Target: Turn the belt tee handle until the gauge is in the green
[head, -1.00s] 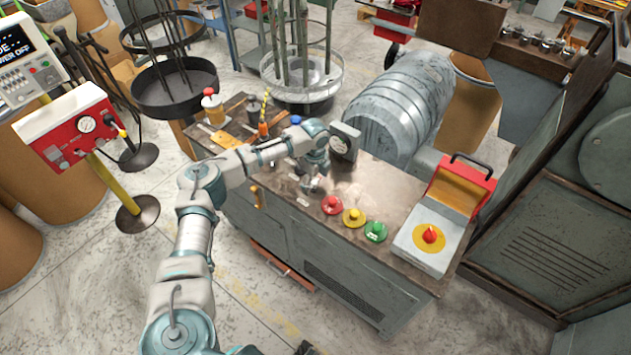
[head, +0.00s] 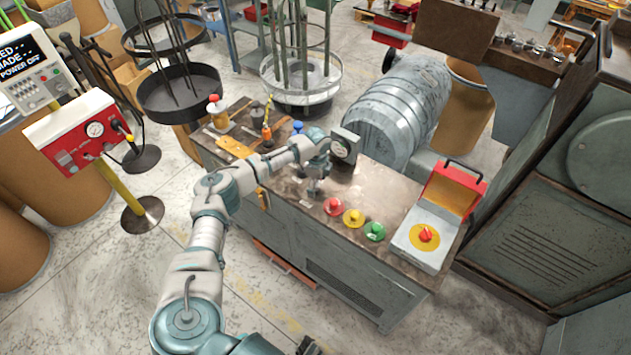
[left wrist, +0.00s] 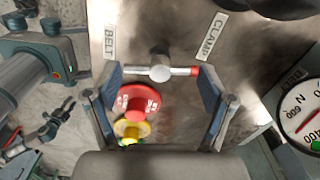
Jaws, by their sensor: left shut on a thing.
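The tee handle (left wrist: 160,72) is a metal crossbar with a round hub and a red right tip. In the head view my left gripper (head: 314,186) is over the bench and hides most of the handle. The gauge (head: 343,147) stands just behind. In the left wrist view the gauge (left wrist: 304,112) is cut off; its red needle points lower left, apart from the visible green patch. A dark part at the head view's bottom may be my right gripper (head: 308,345).
Red (head: 333,206), yellow (head: 353,217) and green (head: 375,231) buttons sit on the bench right of my gripper. A box with a red knob (head: 425,236) stands at the bench's right end. A blue-capped item (head: 298,127) and bottles stand left of the gauge.

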